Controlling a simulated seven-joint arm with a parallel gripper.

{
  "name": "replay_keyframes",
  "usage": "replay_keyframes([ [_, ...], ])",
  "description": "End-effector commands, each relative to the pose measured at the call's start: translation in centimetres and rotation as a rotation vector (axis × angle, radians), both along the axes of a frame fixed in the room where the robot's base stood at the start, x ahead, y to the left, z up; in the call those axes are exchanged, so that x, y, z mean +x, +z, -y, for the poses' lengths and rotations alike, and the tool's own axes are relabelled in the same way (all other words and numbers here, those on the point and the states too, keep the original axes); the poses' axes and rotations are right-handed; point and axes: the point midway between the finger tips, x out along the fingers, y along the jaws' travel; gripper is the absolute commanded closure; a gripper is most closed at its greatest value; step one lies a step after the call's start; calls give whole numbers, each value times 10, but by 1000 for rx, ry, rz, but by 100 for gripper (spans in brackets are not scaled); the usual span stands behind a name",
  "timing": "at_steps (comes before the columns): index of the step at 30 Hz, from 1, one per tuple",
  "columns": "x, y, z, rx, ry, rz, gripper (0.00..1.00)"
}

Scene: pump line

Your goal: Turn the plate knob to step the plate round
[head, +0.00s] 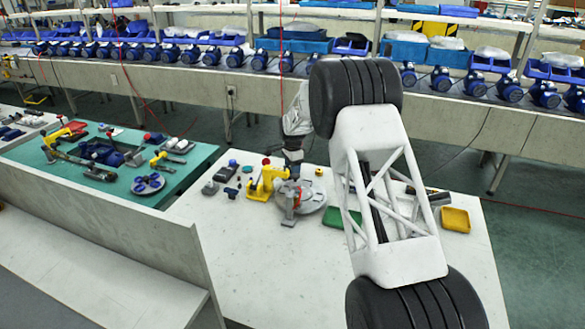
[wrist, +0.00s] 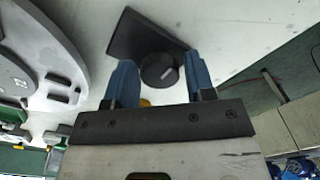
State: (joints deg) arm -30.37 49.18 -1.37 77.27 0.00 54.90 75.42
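The plate knob (wrist: 154,75) is a round black knob with a short white mark, on a dark angular base (wrist: 135,36), in the wrist view. My gripper (wrist: 160,63) is open, its two blue fingers on either side of the knob. A narrow gap shows at the right finger; whether the left finger touches cannot be told. The round grey plate (wrist: 25,50) with dark slots is at the left of the wrist view. In the head view the plate (head: 315,196) lies on the white table, below my gripper (head: 293,160). The knob cannot be made out there.
A yellow clamp (head: 262,180) stands left of the plate on the white table (head: 245,255). A teal bench (head: 120,180) with tools is at left. The table's front is clear.

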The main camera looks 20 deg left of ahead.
Motion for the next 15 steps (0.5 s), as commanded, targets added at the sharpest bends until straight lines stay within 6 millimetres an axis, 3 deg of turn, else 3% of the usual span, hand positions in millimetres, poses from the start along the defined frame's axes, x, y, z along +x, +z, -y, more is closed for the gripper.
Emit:
replay_keyframes([
  [1, 0, 0, 0, 0, 0, 0, 58],
  [7, 0, 0, 0, 0, 0, 0, 86],
  [15, 0, 0, 0, -1, 20, -1, 86],
])
